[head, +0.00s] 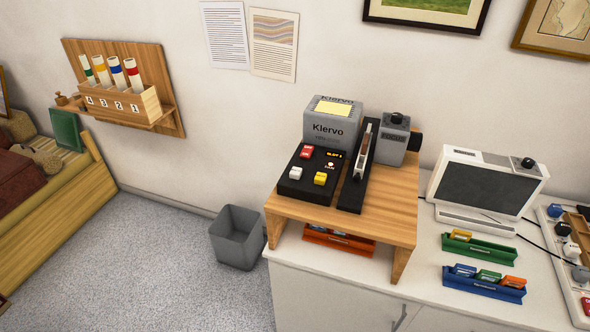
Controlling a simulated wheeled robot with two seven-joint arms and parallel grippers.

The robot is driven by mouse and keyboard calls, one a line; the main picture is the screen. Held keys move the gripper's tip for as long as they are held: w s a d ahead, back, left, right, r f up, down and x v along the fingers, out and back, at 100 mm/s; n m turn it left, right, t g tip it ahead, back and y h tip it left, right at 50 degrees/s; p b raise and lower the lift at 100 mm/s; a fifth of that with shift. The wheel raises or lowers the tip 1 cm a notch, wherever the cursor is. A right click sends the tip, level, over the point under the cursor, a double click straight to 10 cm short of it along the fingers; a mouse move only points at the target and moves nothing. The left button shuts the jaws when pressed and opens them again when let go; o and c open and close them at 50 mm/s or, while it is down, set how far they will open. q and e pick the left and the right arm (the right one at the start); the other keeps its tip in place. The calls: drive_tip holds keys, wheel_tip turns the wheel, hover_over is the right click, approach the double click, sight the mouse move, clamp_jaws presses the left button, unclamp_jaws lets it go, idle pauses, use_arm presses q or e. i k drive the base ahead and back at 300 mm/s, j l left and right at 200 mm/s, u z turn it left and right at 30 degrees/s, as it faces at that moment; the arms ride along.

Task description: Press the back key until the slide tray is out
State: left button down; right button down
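A grey slide projector marked Klervo (330,127) stands on a small wooden stand. At its front is a black control panel (297,188) with a red key (306,152), a white key (295,172) and a yellow key (320,178); I cannot read which is the back key. A small display (334,155) on the panel shows yellow text too small to read surely. A long narrow black part (351,194), which looks like the slide tray or its channel, runs along the panel's right side, with pale slide edges in it. Neither gripper is in view.
A grey FOCUS block (392,145) with a knob stands right of the channel. The wooden stand (390,215) rests on a white cabinet, with an orange tray (338,240) beneath. Green (478,248) and blue (484,285) slide trays and a screen unit (486,184) stand to the right.

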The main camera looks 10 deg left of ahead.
sight(296, 172)
drive_tip(key=l+u, duration=0.35)
drive_tip(key=l, duration=0.3)
drive_tip(key=l+u, duration=0.3)
drive_tip(key=l, duration=0.35)
drive_tip(key=k+l+u, duration=0.2)
drive_tip(key=l+u, duration=0.15)
drive_tip(key=l, duration=0.25)
